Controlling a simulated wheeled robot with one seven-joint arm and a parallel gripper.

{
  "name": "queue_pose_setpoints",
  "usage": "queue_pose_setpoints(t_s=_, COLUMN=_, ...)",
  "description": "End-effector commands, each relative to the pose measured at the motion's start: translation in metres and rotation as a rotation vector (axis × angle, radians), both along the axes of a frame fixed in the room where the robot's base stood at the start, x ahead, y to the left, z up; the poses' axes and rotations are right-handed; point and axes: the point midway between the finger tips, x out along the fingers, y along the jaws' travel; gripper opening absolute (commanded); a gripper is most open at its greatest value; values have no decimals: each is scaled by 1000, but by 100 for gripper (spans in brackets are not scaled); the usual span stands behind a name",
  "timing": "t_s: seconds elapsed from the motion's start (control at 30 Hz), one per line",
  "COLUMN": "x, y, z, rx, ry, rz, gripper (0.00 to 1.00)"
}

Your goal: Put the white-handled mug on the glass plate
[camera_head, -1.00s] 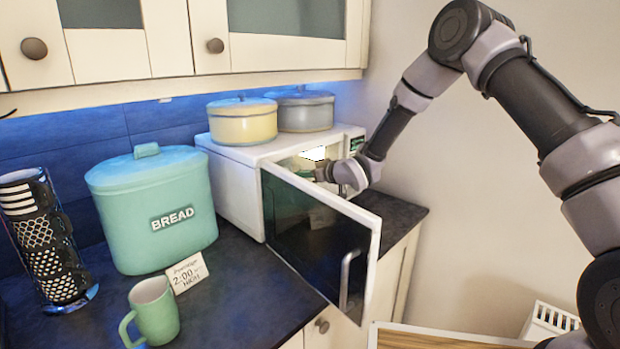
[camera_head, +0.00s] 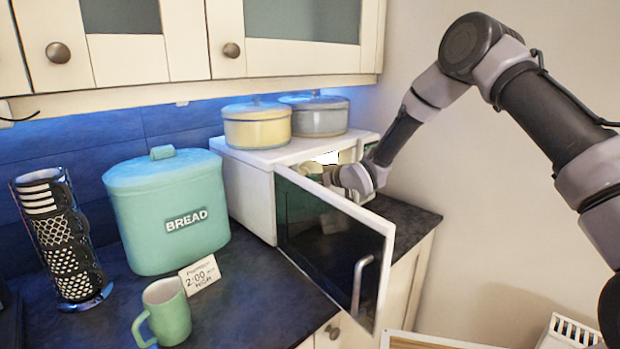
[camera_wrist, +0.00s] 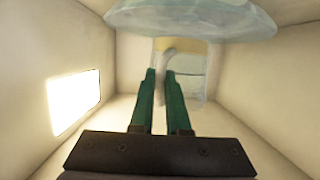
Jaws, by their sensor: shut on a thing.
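In the wrist view, my gripper (camera_wrist: 160,74) has its two green fingers shut on the pale handle of a clear mug (camera_wrist: 192,72) with a yellowish band. The mug is inside the white microwave (camera_head: 252,200). The glass plate (camera_wrist: 190,18) spans the top of the wrist view, close to the mug's yellowish end; I cannot tell whether they touch. In the head view, my gripper's end reaches into the microwave behind its open door, and the mug and plate are mostly hidden.
The open microwave door (camera_head: 335,255) stands out in front of my forearm. A green mug (camera_head: 166,312), a bread bin (camera_head: 170,215), a card (camera_head: 200,275) and a rack of mugs (camera_head: 62,235) stand left. Two pots (camera_head: 257,125) sit on the microwave.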

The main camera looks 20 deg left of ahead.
Motion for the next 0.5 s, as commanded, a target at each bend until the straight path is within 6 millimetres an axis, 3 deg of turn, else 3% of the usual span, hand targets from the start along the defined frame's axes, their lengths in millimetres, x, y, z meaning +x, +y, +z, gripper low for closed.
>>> queue_pose_setpoints(t_s=0.5, x=0, y=0, z=-10, rx=1, ry=0, rz=-1, gripper=0)
